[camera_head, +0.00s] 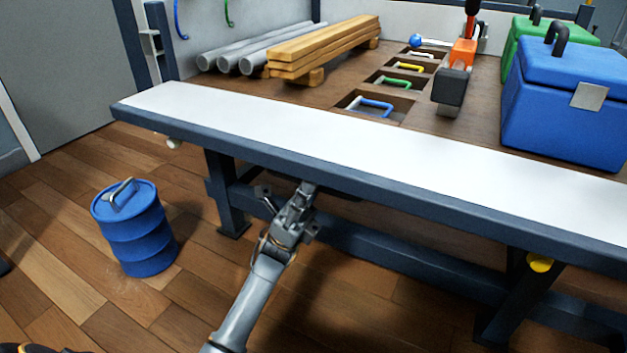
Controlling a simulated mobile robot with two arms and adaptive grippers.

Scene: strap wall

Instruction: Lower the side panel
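The side panel (300,128) is a long white board with a dark blue-grey frame edge, running from the left down to the right across the picture. It lies in front of a brown load floor. My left gripper (303,190) is at the underside of the panel's near edge, left of the middle. Its tips are partly hidden by or against that edge; I cannot tell whether they touch or hold it. A yellow knob (540,263) sits under the panel's right part, and a pale knob (173,143) under its left end. My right gripper is not in view.
A blue drum (135,235) stands on the wooden floor at left. Beyond the panel are grey pipes (245,55), wooden planks (325,48), recessed coloured handles (372,106), and a blue box (560,110). Dark legs and a crossbar (380,245) stand below the panel.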

